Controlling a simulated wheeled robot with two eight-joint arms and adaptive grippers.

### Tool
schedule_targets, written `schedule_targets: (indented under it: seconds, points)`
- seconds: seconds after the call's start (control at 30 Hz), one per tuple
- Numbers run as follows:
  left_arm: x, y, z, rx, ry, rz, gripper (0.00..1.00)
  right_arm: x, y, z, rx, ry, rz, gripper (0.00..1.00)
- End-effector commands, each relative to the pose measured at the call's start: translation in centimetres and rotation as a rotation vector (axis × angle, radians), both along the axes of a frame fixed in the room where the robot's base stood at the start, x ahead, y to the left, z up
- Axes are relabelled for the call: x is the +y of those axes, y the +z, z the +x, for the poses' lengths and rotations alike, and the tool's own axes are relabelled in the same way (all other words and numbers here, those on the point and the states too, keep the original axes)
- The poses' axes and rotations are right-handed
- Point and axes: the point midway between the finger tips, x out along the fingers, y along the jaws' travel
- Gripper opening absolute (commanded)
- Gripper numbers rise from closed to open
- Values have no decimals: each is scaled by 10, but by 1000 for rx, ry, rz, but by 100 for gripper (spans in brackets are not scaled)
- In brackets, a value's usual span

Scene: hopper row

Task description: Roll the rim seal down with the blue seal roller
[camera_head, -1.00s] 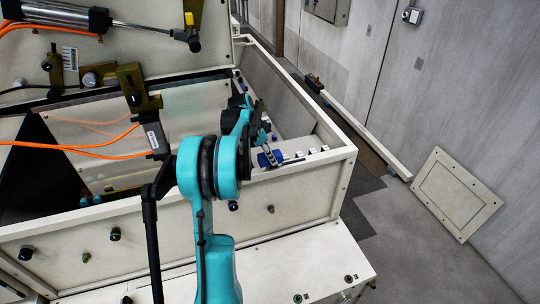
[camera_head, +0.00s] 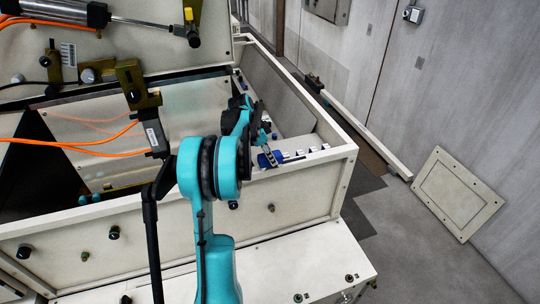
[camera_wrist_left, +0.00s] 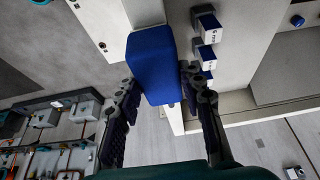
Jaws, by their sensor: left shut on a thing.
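The blue seal roller shows as a plain blue block in the left wrist view (camera_wrist_left: 154,66), between the two fingers of my left gripper (camera_wrist_left: 160,88). The gripper is shut on it. In the head view the blue roller (camera_head: 270,159) is small and partly covered by the left gripper (camera_head: 266,150), at the inner right corner of the open hopper, just behind its front rim (camera_head: 308,165). I cannot make out the rim seal as a separate strip, nor tell whether the roller touches it. My right gripper is in neither view.
Several small white-and-blue blocks (camera_head: 313,150) sit beside the roller; they also show in the wrist view (camera_wrist_left: 205,54). Orange cables (camera_head: 75,150) and a brass-coloured bracket (camera_head: 130,82) are left of my arm.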

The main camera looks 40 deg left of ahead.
Motion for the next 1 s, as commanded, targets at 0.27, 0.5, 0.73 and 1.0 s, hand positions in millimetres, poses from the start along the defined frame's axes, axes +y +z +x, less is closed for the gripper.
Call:
schedule_targets:
  seconds: [0.27,0.5,0.73,1.0]
  points:
    - [0,-2,0,0,0,0,3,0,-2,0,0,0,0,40]
    - [0,-3,0,0,0,0,3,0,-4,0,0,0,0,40]
    - [0,-3,0,0,0,0,3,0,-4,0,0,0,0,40]
    - [-4,-3,8,0,-2,0,3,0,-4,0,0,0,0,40]
